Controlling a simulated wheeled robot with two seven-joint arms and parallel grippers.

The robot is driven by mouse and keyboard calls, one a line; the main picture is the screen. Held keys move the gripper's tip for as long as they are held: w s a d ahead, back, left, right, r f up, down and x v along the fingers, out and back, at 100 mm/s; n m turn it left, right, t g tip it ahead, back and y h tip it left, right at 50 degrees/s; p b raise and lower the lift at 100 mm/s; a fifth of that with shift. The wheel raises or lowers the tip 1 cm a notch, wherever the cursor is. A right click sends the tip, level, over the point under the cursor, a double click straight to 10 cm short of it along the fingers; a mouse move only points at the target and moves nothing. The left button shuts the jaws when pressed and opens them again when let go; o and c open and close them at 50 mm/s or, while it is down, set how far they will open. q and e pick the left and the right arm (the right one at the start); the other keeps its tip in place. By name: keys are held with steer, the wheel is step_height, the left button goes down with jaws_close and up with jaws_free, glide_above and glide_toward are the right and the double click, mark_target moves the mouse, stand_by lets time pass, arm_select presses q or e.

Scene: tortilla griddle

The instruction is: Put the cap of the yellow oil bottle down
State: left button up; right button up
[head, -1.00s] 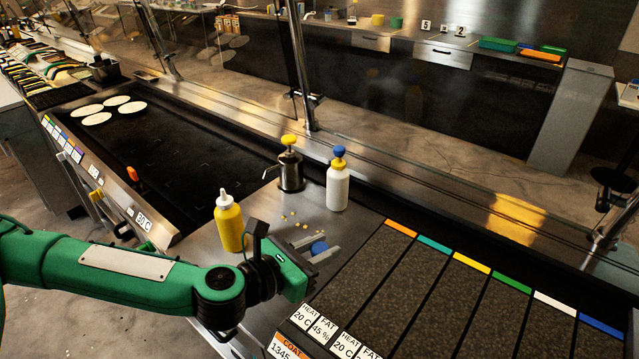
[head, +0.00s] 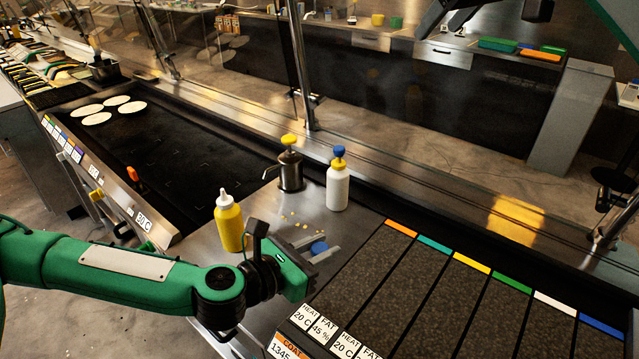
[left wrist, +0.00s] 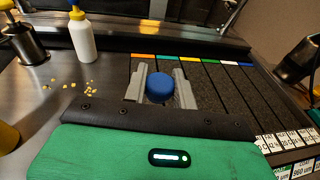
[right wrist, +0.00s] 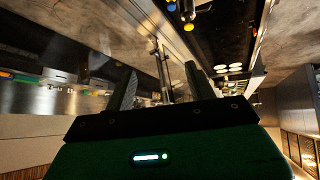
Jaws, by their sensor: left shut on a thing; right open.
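The yellow oil bottle (head: 229,225) stands upright on the steel counter, with a bare white nozzle on top. Its blue cap (head: 319,247) is off, to the right of the bottle. My left gripper (head: 324,249) is shut on the blue cap, low over the counter; whether the cap touches the surface I cannot tell. In the left wrist view the blue cap (left wrist: 159,88) sits between the two grey fingers. My right gripper (right wrist: 158,85) is open and empty, and its fingers show at the top right of the head view, high above the counter.
A white bottle with a blue and yellow top (head: 338,186) and a steel pot with a yellow knob (head: 290,170) stand behind. Yellow crumbs (left wrist: 75,86) lie on the counter. The dark griddle (head: 170,150) is left; dark panels with coloured tabs (head: 440,285) are right.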

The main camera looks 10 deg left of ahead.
steer(key=s+a+f+n+g+h, duration=0.1)
steer(key=s+a+f+g, duration=0.4)
steer(key=a+f, duration=0.55)
steer(key=n+g+h, duration=0.1)
steer(key=g+h, duration=0.1)
steer(key=h, duration=0.1)
glide_above(320, 248)
step_height(320, 248, down, 11)
step_height(320, 248, down, 12)
steer(key=shift+r, duration=0.2)
steer(key=c, duration=1.1)
arm_select(q)
steer(key=o, duration=1.1)
